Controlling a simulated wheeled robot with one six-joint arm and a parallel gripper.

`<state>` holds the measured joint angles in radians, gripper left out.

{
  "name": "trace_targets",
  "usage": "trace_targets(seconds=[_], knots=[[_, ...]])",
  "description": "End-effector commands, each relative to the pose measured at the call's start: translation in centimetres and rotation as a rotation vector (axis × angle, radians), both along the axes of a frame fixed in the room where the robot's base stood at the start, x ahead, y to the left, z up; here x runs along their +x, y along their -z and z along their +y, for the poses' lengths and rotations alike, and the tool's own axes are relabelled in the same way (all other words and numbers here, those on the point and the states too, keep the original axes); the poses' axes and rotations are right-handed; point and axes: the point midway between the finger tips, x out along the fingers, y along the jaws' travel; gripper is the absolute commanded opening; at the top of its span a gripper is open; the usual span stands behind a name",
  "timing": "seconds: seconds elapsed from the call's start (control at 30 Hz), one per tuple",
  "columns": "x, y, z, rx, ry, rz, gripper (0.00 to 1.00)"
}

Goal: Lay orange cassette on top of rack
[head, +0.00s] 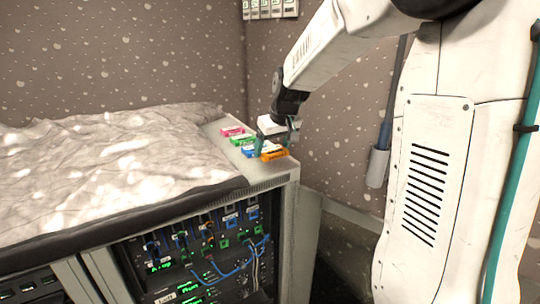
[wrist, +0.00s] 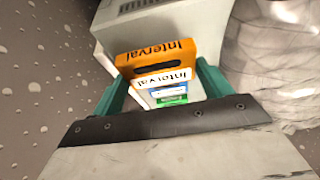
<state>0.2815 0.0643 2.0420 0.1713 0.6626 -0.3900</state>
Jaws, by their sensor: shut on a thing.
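The orange cassette (head: 275,155) is at the near right end of the rack's top (head: 272,172), the last in a row of cassettes. My gripper (head: 277,143) points down over it, its teal fingers at the cassette's sides. In the wrist view the fingers (wrist: 160,74) are shut on the orange cassette (wrist: 155,57), which shows a dark slot and the word "Interval". A white label reading "Interval" shows below its orange edge. I cannot tell whether the cassette touches the rack top or is just above it.
Blue (head: 249,151), green (head: 243,140) and pink (head: 232,131) cassettes lie in the row behind. A crumpled pale cloth (head: 110,160) covers the surface to the left. Cabled equipment (head: 215,255) fills the rack front. The patterned wall stands behind.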

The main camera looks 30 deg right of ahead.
Motion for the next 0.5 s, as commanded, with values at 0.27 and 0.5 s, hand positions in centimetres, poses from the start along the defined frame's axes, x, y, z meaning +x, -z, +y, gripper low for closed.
trace_targets(seconds=[0.27,0.5], knots=[[1.4,1.2,-0.2,0.001,-0.003,0.003,0.54],[1.4,3.7,-0.2,0.000,-0.003,0.000,0.54]])
